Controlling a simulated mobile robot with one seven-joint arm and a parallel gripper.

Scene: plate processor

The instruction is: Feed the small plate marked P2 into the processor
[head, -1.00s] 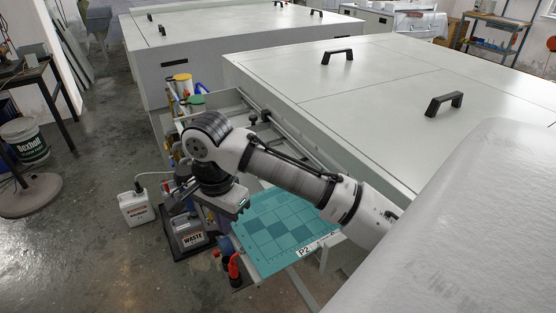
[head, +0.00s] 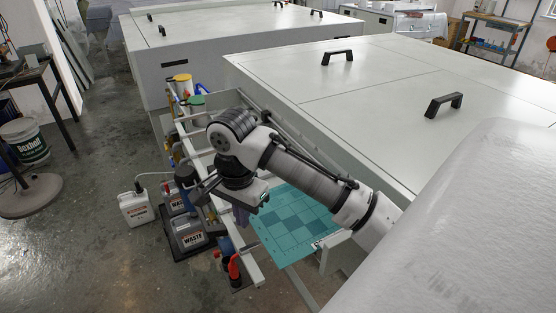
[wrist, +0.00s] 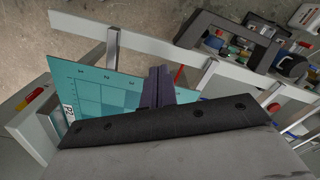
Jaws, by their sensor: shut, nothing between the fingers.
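The small teal plate (head: 292,222) lies on the open feed frame at the near end of the large grey processor (head: 390,85). My gripper (head: 241,216) is shut and empty, pointing down at the plate's outer left edge. In the wrist view the dark fingers (wrist: 158,75) overlap that edge and seem to touch it. The plate's far side is hidden behind my arm.
A pale frame rail (head: 247,262) runs along the outer side, with a red valve handle (head: 233,266) below. Waste containers (head: 188,236) and a white jug (head: 136,208) stand on the floor to the left. A second grey machine (head: 240,40) stands behind.

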